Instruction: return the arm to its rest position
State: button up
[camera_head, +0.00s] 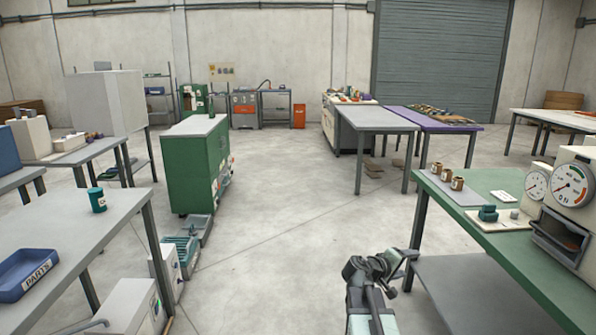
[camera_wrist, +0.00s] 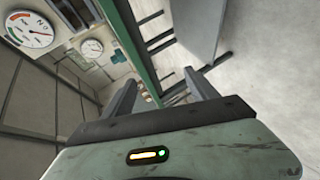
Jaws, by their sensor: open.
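My arm (camera_head: 369,297) stands at the lower middle of the head view, folded and upright, to the left of the green-topped table (camera_head: 465,205). In the wrist view, my gripper (camera_wrist: 159,78) has its two fingers spread well apart with nothing between them. The gauges (camera_wrist: 30,28) of the machine show sideways at the upper left of the wrist view, beyond the fingers. In the head view the gripper end is small and its fingers are hard to make out.
The green-topped table carries several brass-coloured cups (camera_head: 457,183) and a gauge machine (camera_head: 570,205). At left, a grey table (camera_head: 75,225) holds a blue parts tray (camera_head: 27,273) and a green can (camera_head: 97,200). A green cabinet (camera_head: 190,165) stands beyond. The middle floor is clear.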

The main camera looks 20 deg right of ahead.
jog(key=a+f+y, duration=0.4)
jog(key=a+f, duration=0.2)
jog(key=a, duration=0.7)
jog(key=a+f+y, duration=0.3)
jog(key=a+f, duration=0.2)
jog(key=a, duration=0.8)
jog(key=s+a+f+g+y, duration=0.2)
jog(key=s+a+y, duration=0.15)
jog(key=a, duration=0.35)
jog(key=s+a+f+g+y, duration=0.2)
jog(key=s+a+f+y, duration=0.15)
jog(key=a, duration=0.35)
notch_tip(320, 180, up, 18)
jog(key=s+p, duration=0.1)
jog(key=p, duration=1.6)
jog(key=shift+a+r+m+h+p, duration=0.15)
jog(key=shift+r+m+h+p, duration=0.15)
jog(key=shift+m+p, duration=0.1)
jog(key=shift+f, duration=0.15)
